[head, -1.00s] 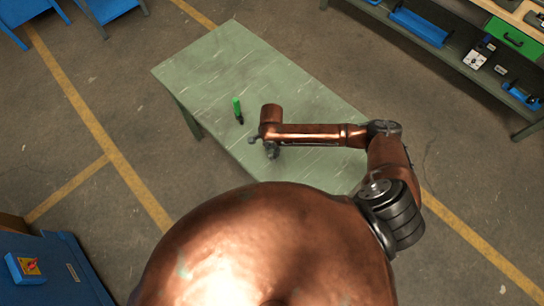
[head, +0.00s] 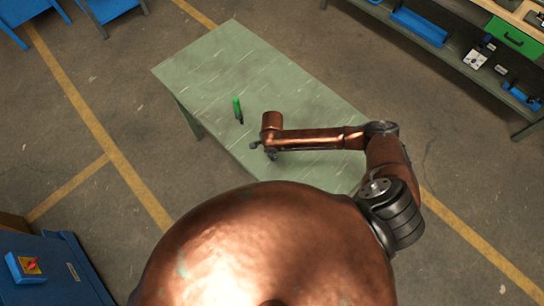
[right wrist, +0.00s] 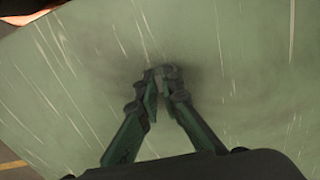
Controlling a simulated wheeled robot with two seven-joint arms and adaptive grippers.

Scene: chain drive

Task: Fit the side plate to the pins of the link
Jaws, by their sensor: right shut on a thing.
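My right gripper (head: 270,154) is low over the near part of the green table (head: 225,60), partly hidden under my arm in the head view. In the right wrist view its two fingers (right wrist: 164,84) come together at the tips, shut on a small grey piece (right wrist: 166,71). Too little of this piece shows to tell whether it is the side plate. A soft dark shadow lies on the tabletop around the fingertips. I cannot make out the link or its pins in either view. My left gripper is not in view.
A green-handled tool (head: 237,108) with a dark end lies on the table, left of my right arm. The far part of the tabletop is bare. A shelf unit with blue bins (head: 418,27) stands at the upper right. A blue cabinet (head: 50,270) is at the lower left.

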